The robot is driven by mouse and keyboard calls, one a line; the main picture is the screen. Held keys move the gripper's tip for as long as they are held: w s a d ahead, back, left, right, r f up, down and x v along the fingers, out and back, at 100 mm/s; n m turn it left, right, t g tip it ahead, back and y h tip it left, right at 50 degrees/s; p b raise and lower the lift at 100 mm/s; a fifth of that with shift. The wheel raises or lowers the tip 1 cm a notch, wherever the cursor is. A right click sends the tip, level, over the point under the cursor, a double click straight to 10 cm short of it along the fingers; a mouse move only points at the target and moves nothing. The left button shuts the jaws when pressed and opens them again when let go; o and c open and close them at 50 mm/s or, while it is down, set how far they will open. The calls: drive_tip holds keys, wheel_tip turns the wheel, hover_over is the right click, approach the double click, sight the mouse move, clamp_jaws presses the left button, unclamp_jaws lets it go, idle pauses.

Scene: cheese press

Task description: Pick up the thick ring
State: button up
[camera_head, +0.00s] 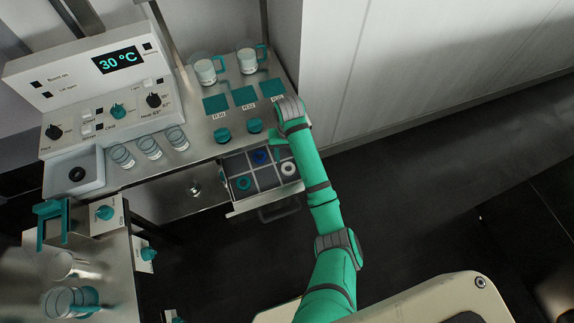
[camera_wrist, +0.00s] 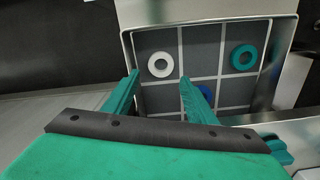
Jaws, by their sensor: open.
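An open drawer (camera_head: 265,206) holds three rings in a divided grey tray. A white ring (camera_head: 288,168) lies at its right, a blue ring (camera_head: 261,157) at the back and a teal ring (camera_head: 244,184) at the left. In the wrist view the white ring (camera_wrist: 161,64) shows between and just beyond the fingertips of my gripper (camera_wrist: 160,77), which is open and empty. The teal ring (camera_wrist: 244,57) is off to the right there, and the blue ring (camera_wrist: 208,91) is partly hidden by the right finger. I cannot tell for sure which ring is thickest.
A dark ring (camera_head: 77,174) sits in a white tray at left. Two teal knobs (camera_head: 255,125) stand on the metal counter (camera_head: 205,150) above the drawer, with glasses (camera_head: 149,147) further left. Two mugs (camera_head: 247,60) stand at the back. Metal drawer walls (camera_wrist: 128,45) surround the rings.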

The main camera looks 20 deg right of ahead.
sight(288, 168)
drive_tip(key=shift+w+f, duration=0.1)
drive_tip(key=shift+f, duration=1.45)
drive_tip(key=f, duration=0.4)
drive_tip(key=shift+s+a+f, duration=0.1)
drive_tip(key=shift+s, duration=0.1)
drive_tip(key=shift+a+f, duration=0.1)
drive_tip(key=shift+f, duration=0.15)
drive_tip(key=shift+c, duration=0.7)
drive_tip(key=c, duration=0.7)
